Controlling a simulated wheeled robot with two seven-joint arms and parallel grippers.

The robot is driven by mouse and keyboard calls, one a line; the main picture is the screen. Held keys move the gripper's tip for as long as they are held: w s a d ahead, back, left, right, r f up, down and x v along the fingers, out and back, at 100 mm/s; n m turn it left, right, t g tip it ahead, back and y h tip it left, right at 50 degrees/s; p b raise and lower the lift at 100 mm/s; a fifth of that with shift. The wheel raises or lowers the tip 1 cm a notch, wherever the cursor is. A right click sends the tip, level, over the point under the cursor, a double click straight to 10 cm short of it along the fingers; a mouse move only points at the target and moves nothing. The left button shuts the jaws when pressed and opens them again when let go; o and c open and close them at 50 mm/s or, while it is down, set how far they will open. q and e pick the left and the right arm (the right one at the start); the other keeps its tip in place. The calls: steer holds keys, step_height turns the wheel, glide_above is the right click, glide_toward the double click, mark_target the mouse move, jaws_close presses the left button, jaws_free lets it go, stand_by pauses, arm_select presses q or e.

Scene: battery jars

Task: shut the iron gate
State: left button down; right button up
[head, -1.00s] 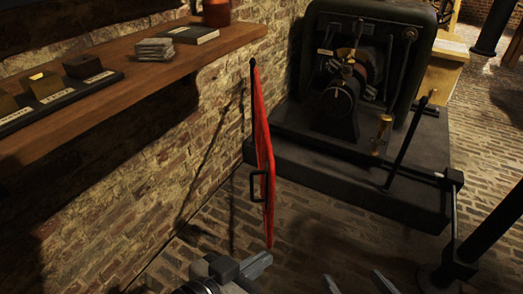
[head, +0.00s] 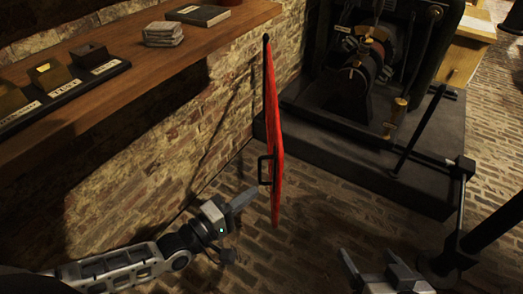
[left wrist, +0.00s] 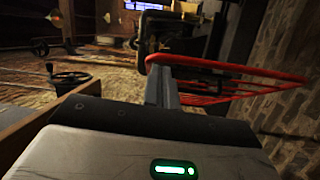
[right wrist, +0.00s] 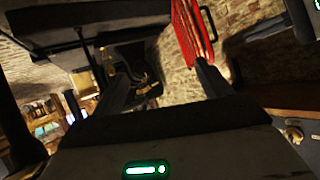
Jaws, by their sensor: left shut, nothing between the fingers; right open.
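The red iron gate (head: 273,110) shows nearly edge-on in the head view, standing out from the brick wall beside the shelf. Its black handle (head: 265,170) is on its left face. The gate's red bars also show in the left wrist view (left wrist: 235,80) and in the right wrist view (right wrist: 190,30). My left gripper (head: 243,198) is shut and empty, just left of the gate and slightly below the handle. I cannot tell whether it touches the gate. My right gripper (head: 372,268) is open and empty, low in the picture and right of the gate.
A dark machine on a plinth (head: 340,150) stands behind and right of the gate. A black railing post (head: 462,200) stands at the right. A wooden shelf (head: 150,75) with labelled blocks and a book juts from the wall at left.

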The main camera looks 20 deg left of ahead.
arm_select(q)
steer(key=w+a+n+t+y, duration=0.1)
steer(key=w+a+n+t, duration=0.2)
steer(key=a, duration=0.5)
steer(key=w+d+r+n+g+b, duration=0.1)
steer(key=w+d, duration=0.6)
steer(key=w, duration=0.3)
steer(key=shift+d+r+b, duration=0.3)
steer(key=shift+d+r, duration=0.05)
steer(key=shift+d, duration=0.05)
steer(key=shift+d, duration=0.1)
